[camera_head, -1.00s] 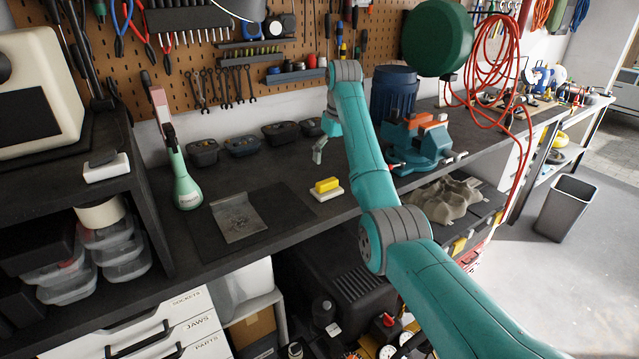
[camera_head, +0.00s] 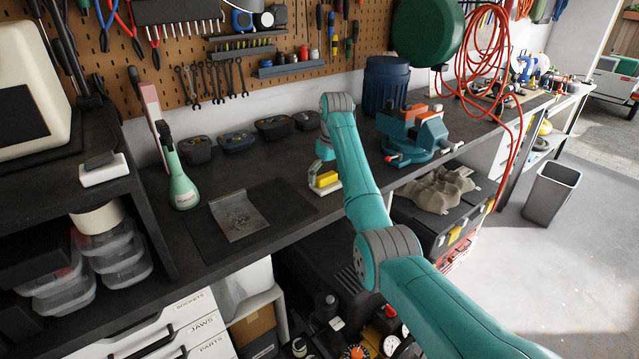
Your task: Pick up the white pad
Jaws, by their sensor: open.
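A white pad (camera_head: 329,190) lies on the dark workbench with a yellow block (camera_head: 327,179) on top of it. My gripper (camera_head: 316,176) is open and has come down close to the left and back of the yellow block and pad. Whether a finger touches either one is too small to tell, and my arm hides part of the area to the right.
A dark mat with a grey sheet (camera_head: 239,216) lies left of the pad. A green bottle (camera_head: 181,181) stands further left. Several dark bins (camera_head: 236,142) line the back. A teal vise (camera_head: 413,137) stands at the right. The bench's front edge is close to the pad.

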